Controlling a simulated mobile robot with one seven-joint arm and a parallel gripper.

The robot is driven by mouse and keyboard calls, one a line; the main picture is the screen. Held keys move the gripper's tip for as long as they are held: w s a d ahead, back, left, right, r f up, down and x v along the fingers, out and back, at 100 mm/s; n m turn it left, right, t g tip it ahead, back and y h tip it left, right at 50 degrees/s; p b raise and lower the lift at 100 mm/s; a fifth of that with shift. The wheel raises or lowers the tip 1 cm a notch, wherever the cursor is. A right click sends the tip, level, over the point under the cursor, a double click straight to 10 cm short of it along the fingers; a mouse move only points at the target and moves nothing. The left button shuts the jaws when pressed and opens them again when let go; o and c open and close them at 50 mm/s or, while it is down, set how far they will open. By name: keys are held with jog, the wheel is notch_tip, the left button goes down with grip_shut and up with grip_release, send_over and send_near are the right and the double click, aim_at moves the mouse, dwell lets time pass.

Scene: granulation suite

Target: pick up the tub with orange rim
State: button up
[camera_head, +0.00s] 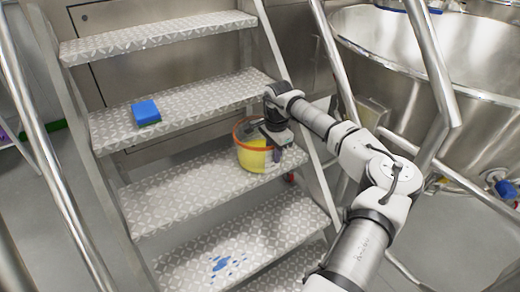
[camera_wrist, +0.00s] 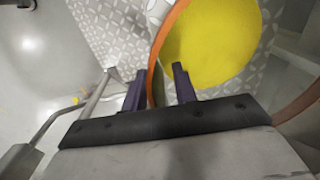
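The yellow tub with the orange rim (camera_head: 252,158) stands on a patterned metal stair tread, at its right end, in the head view. In the wrist view the tub (camera_wrist: 215,45) fills the upper right, with its yellow inside and part of the orange rim showing. My gripper (camera_head: 272,150) is at the tub's right side, pointing down. In the wrist view the two dark fingers of my gripper (camera_wrist: 160,87) are apart, with the rim passing between them and a gap visible. Part of the tub is hidden behind my gripper. An orange-brown band shows at the far right; I cannot tell which part it is.
A blue sponge-like block (camera_head: 146,112) lies on the tread above, to the left. Blue splashes (camera_head: 222,264) mark a lower tread. Metal handrails (camera_head: 62,190) flank the stairs. A large steel vessel (camera_head: 440,70) stands at the right.

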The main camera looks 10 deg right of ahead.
grip_shut()
dwell(1.4)
